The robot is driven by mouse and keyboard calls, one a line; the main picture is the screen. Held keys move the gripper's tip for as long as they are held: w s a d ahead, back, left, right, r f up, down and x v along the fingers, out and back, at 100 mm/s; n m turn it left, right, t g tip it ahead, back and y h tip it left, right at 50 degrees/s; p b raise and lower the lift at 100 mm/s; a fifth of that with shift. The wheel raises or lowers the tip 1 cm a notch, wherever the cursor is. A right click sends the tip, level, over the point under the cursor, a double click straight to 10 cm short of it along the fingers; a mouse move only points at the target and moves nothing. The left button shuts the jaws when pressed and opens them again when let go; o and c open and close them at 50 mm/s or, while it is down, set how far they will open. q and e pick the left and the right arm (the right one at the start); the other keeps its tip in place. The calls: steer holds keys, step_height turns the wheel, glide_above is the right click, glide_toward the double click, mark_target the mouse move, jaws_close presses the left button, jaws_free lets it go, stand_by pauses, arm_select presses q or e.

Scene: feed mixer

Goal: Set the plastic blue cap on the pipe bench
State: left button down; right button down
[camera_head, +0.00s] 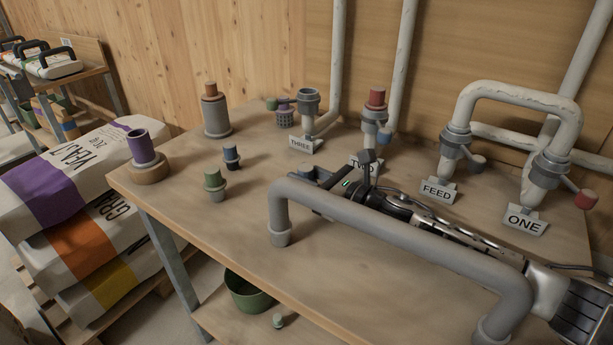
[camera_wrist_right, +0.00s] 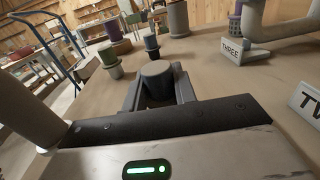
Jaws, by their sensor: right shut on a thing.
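My right gripper (camera_head: 322,178) is low over the middle of the pipe bench (camera_head: 265,165), behind the grey bent pipe (camera_head: 400,232). It is shut on a dark grey-blue cylindrical piece (camera_wrist_right: 157,80), which shows between the fingers in the right wrist view; the pipe and gripper mostly hide it in the head view. I cannot tell whether it touches the bench. A small dark blue cap (camera_head: 231,155) stands upright on the bench to the left, and also shows in the right wrist view (camera_wrist_right: 151,45). A green cap (camera_head: 214,182) stands near it. My left gripper is not in view.
A purple-topped piece (camera_head: 139,145) stands at the bench's left corner; a tall grey piece (camera_head: 214,115) stands behind. Pipes with signs THREE (camera_head: 307,145), TWO (camera_head: 366,166), FEED (camera_head: 438,190) and ONE (camera_head: 525,220) line the back. A green bucket (camera_head: 247,295) is below.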

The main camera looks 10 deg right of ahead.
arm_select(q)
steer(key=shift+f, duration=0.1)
arm_select(e)
steer(key=c, duration=1.1)
jaws_free()
steer(key=shift+f, duration=0.1)
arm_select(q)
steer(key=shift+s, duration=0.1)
arm_select(e)
steer(key=shift+s, duration=0.1)
steer(key=b+v, duration=0.1)
steer(key=v, duration=0.9)
steer(key=shift+s+d+b, duration=0.25)
steer(key=shift+d+b, duration=0.1)
steer(key=shift+b, duration=0.05)
steer(key=shift+s+d, duration=0.3)
steer(key=shift+s, duration=0.1)
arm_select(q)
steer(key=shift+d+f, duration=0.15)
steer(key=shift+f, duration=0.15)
arm_select(e)
steer(key=shift+r, duration=0.2)
